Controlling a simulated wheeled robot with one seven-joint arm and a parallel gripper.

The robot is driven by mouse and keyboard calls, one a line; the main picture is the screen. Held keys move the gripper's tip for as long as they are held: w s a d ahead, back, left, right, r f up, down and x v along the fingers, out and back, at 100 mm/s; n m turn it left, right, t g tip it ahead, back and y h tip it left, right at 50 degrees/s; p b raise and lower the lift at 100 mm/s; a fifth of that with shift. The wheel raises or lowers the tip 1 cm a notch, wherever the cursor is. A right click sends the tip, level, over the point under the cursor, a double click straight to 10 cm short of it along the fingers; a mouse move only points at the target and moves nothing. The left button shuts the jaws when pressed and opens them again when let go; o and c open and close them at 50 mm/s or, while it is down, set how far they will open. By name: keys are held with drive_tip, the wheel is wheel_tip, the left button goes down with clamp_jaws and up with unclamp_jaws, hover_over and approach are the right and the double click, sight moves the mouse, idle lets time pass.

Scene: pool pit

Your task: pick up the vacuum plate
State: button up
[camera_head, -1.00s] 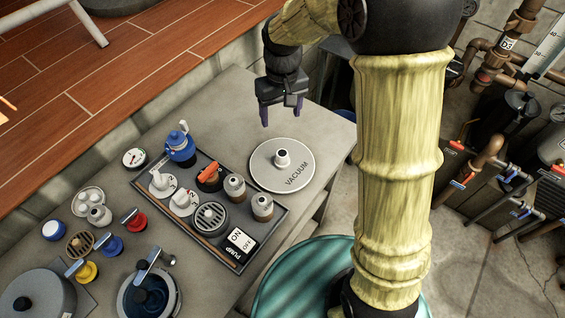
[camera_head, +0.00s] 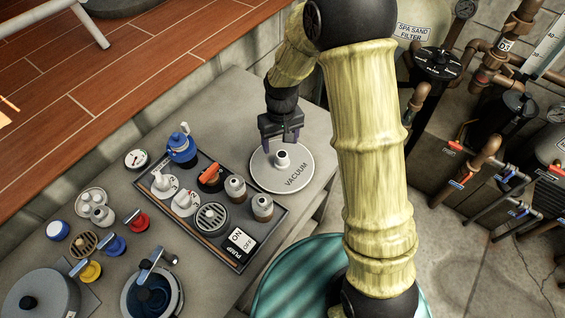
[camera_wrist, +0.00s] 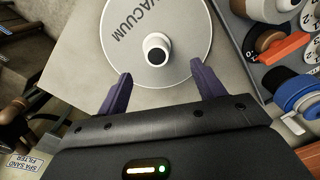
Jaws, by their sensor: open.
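The vacuum plate (camera_head: 284,179) is a light grey disc marked VACUUM, with a short round spout standing up from its middle. It lies flat on the grey counter, right of the tray of valves. In the wrist view the plate (camera_wrist: 185,25) fills the upper middle, with its white, dark-holed spout at the centre. My gripper (camera_head: 281,143) is above the plate's far side, pointing down. In the wrist view my gripper's (camera_wrist: 161,82) purple fingers are wide apart and empty, one toward each side of the spout. The gripper hides the plate's far edge in the head view.
A dark tray (camera_head: 243,262) with valves, knobs, a drain grate and a pump switch stands left of the plate. Pipes and red-handled valves (camera_head: 453,149) are at the right. The counter behind the plate is bare.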

sight(282, 153)
drive_tip(key=shift+f, duration=0.95)
drive_tip(key=shift+s+f, duration=0.15)
drive_tip(key=shift+f, duration=0.05)
drive_tip(key=f, duration=0.1)
drive_tip(key=f+p, duration=0.1)
drive_tip(key=f, duration=0.1)
drive_tip(key=f+p, duration=0.1)
drive_tip(key=shift+s+d+f, duration=0.15)
drive_tip(key=shift+d+f, duration=0.1)
drive_tip(key=shift+f, duration=0.15)
drive_tip(key=c, duration=1.2)
